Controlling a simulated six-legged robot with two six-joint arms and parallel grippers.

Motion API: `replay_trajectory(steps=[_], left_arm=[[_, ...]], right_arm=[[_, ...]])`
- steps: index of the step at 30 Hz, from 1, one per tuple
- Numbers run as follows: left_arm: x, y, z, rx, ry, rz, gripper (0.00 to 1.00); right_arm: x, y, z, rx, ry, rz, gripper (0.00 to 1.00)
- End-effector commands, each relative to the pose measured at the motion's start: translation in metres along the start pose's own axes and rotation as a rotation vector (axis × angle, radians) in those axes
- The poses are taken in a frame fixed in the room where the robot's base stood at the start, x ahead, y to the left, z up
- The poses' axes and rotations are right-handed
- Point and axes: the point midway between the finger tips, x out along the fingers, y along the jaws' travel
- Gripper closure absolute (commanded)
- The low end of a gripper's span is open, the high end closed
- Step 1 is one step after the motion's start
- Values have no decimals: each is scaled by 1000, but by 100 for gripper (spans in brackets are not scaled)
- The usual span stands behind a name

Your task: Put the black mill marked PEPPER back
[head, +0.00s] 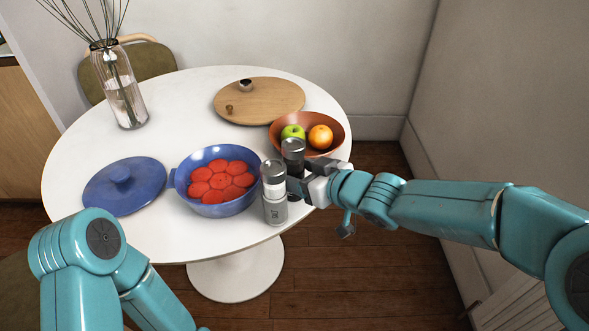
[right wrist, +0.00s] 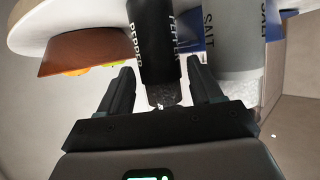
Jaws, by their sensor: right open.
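The black mill (head: 293,160) with a grey top stands upright near the table's right edge, behind the salt mill. In the right wrist view the black mill (right wrist: 153,40), marked PEPPER, appears upside down between my right fingers. My right gripper (head: 306,187) reaches in from the right at the mill; in the right wrist view the gripper (right wrist: 160,85) is open, with a gap visible on each side of the mill. The mill's lower part is hidden in the head view by the salt mill and gripper. My left gripper is out of view.
The grey salt mill (head: 275,205) stands close in front. A blue pot (head: 185,190) with red slices, a blue lid (head: 105,195), a terracotta fruit bowl (head: 338,140), a round wooden board (head: 270,100) and a glass vase (head: 122,100) share the white table (head: 185,100).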

Motion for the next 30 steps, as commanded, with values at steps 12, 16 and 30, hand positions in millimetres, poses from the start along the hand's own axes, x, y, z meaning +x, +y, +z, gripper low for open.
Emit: replay_trajectory(steps=[12, 16, 30], left_arm=[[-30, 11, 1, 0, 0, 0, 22], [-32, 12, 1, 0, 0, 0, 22], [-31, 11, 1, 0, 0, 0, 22]], right_arm=[[-87, 1, -3, 0, 1, 2, 35], [-94, 0, -1, 0, 0, 1, 35], [-64, -25, 257, 590, -494, 104, 35]])
